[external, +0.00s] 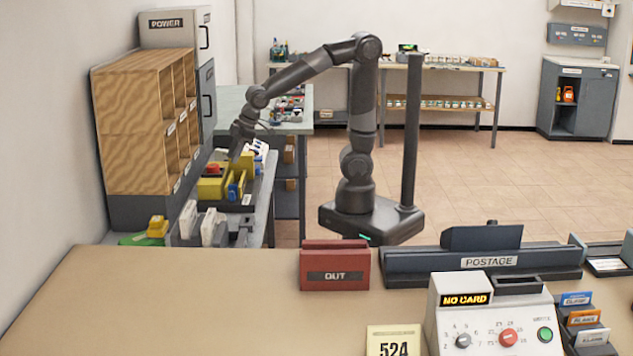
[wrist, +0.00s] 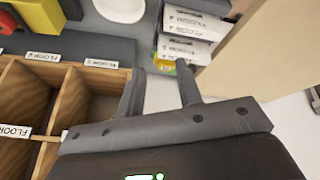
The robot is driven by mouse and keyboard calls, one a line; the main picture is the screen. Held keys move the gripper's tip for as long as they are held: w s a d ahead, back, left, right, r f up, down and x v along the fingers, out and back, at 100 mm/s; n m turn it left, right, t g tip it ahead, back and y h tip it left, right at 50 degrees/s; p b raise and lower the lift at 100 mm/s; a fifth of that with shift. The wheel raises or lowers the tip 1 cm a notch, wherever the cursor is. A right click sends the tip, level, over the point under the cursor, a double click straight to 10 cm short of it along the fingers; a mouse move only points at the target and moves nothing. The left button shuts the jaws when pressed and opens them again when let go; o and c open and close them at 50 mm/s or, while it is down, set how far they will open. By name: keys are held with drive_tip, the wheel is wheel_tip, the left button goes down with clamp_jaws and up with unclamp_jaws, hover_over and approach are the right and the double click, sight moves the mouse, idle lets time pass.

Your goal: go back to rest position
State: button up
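My gripper (external: 236,150) is at the end of my outstretched arm, over the side bench at the left in the external view. It hangs just above and beside a yellow item on that bench, in front of the wooden pigeonhole shelf. Whether the fingertips touch anything in the external view is too small to tell.
The wooden pigeonhole shelf (external: 140,115) stands close left of my gripper; its labelled slots (wrist: 45,105) fill the wrist view's left. White labelled items (wrist: 190,35) stand beyond the fingertips. A counter (external: 200,300) with a red OUT holder (external: 335,278) is in front. Floor at right is clear.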

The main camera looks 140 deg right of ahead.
drive_tip(key=s+a+r+n+y, duration=0.1)
drive_tip(key=s+a, duration=0.6)
drive_tip(key=a, duration=0.3)
drive_tip(key=s+a+r+n+t+y, duration=0.1)
drive_tip(key=s+a+r+n+y, duration=0.1)
drive_tip(key=s+a, duration=0.6)
drive_tip(key=shift+a+r+n+t, duration=0.3)
drive_tip(key=shift+a, duration=0.95)
